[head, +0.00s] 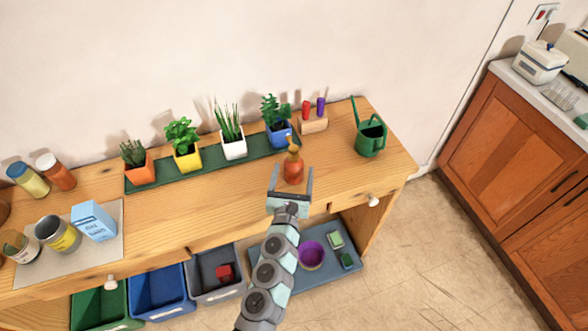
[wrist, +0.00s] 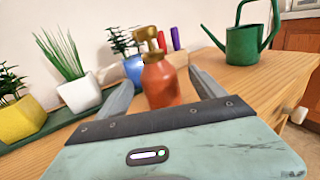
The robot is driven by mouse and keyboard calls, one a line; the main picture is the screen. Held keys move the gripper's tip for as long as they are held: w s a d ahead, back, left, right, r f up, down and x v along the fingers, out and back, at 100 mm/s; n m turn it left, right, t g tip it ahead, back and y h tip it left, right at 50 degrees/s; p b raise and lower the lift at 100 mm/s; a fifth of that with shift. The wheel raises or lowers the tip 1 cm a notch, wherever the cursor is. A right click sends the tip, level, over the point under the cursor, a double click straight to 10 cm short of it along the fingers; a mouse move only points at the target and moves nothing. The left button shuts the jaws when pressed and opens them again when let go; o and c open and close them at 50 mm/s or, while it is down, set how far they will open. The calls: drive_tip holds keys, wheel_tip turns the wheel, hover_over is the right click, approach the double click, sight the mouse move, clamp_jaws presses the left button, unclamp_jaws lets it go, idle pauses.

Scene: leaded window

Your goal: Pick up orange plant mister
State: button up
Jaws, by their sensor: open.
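The orange plant mister (head: 293,171) stands upright on the wooden table, with a brass-coloured spray top. In the wrist view the mister (wrist: 160,82) stands between and just beyond my two fingers, its lower part hidden by my gripper body. My gripper (head: 291,183) is open, with one finger on each side of the mister. The wrist view shows both fingers of my gripper (wrist: 162,92) spread apart. I cannot tell whether either finger touches the mister.
A blue-potted plant (head: 278,132) stands behind the mister on a green mat (head: 207,162) with several other potted plants. A wooden block (head: 313,125) with red and purple markers is behind it. A green watering can (head: 371,138) stands to the right.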

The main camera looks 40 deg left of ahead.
sight(295, 156)
drive_tip(key=shift+w+a, duration=0.3)
drive_tip(key=shift+w, duration=0.25)
drive_tip(key=shift+w+a, duration=0.3)
drive_tip(key=shift+a, duration=0.05)
drive_tip(key=shift+x, duration=2.2)
clamp_jaws()
